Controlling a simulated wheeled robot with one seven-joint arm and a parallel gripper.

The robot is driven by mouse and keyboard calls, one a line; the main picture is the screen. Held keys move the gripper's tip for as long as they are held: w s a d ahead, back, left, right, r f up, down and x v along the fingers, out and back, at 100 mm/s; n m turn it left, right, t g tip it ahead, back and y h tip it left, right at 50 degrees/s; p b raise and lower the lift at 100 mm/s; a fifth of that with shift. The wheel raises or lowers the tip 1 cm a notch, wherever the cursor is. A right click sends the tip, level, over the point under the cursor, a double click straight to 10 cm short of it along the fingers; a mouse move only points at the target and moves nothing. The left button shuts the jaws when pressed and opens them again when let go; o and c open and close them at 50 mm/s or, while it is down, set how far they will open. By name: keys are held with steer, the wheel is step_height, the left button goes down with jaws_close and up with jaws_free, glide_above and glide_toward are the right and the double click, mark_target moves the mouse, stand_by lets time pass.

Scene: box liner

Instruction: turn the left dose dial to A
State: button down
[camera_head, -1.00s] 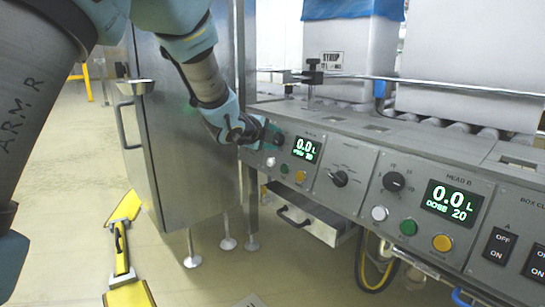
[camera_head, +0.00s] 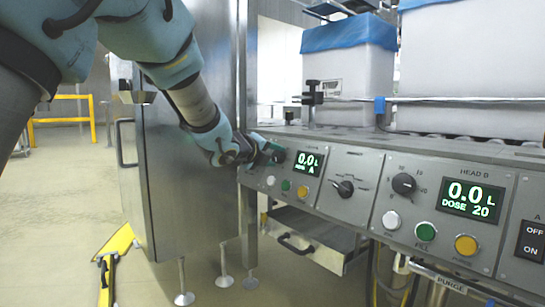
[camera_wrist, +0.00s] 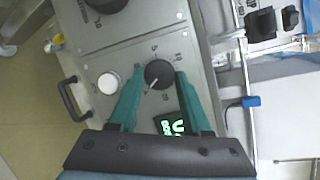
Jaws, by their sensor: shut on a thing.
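The left dose dial (camera_wrist: 158,74) is a round black knob with a white pointer line, which slants to the lower left in the wrist view. My gripper (camera_wrist: 159,76) has its two teal fingers on either side of the knob, shut on it. In the head view my gripper (camera_head: 266,152) is at the left end of the panel and mostly hides this dial. The left display (camera_head: 308,162) beside it shows 0.0 L, and its small lower line appears to read DOSE A.
The centre selector (camera_head: 345,188), the right dose dial (camera_head: 404,184) and the HEAD B display (camera_head: 468,199) with DOSE 20 are to the right. Coloured buttons sit below. Lined white boxes (camera_head: 348,75) stand behind a rail. A steel cabinet (camera_head: 185,175) is left of the panel.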

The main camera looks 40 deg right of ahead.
steer(key=shift+r, duration=0.45)
steer(key=c, duration=0.7)
jaws_free()
steer(key=shift+o, duration=1.4)
steer(key=shift+f, duration=0.1)
steer(key=shift+o, duration=0.3)
steer(key=shift+f, duration=0.1)
steer(key=p+v, duration=0.3)
steer(key=v, duration=0.7)
steer(key=shift+a, duration=0.25)
